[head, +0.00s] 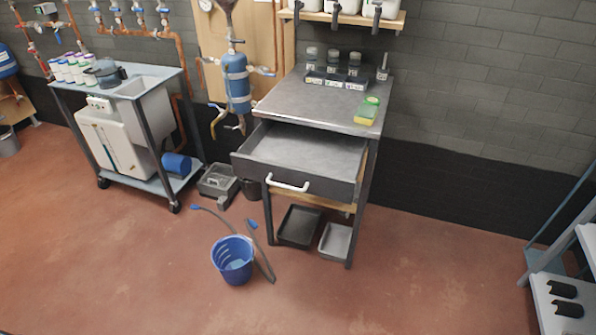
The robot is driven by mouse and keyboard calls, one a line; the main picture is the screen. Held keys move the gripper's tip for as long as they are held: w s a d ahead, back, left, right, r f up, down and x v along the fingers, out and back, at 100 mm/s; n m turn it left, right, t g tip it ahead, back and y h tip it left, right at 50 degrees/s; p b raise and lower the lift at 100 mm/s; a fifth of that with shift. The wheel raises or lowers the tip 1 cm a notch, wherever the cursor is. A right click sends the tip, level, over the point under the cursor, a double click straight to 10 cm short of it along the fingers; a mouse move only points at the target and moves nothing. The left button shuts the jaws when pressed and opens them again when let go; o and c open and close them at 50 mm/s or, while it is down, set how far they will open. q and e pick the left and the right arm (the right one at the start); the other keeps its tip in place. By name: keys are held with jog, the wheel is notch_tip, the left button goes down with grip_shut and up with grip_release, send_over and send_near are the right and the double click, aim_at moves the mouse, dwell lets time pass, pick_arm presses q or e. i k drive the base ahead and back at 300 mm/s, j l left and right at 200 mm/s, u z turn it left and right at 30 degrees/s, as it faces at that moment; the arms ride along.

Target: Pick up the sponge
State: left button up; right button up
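The sponge (363,121) shows as a yellow strip at the right front edge of the grey metal worktop (290,104). A bright green piece (369,106) lies right behind it or on it; I cannot tell whether the two are one object. Neither of my grippers is in view.
An open, empty-looking drawer (310,155) with a white handle juts out below the worktop. A blue bucket (233,261) and a hose stand on the floor in front. Bottles line the worktop's back.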

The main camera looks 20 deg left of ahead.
aim_at(366, 114)
jog(key=i+l, duration=0.15)
jog(key=i, duration=0.3)
jog(key=i+l, duration=0.15)
jog(key=i, duration=0.3)
jog(key=i+l, duration=0.15)
jog(key=i, duration=0.3)
jog(key=u, duration=0.05)
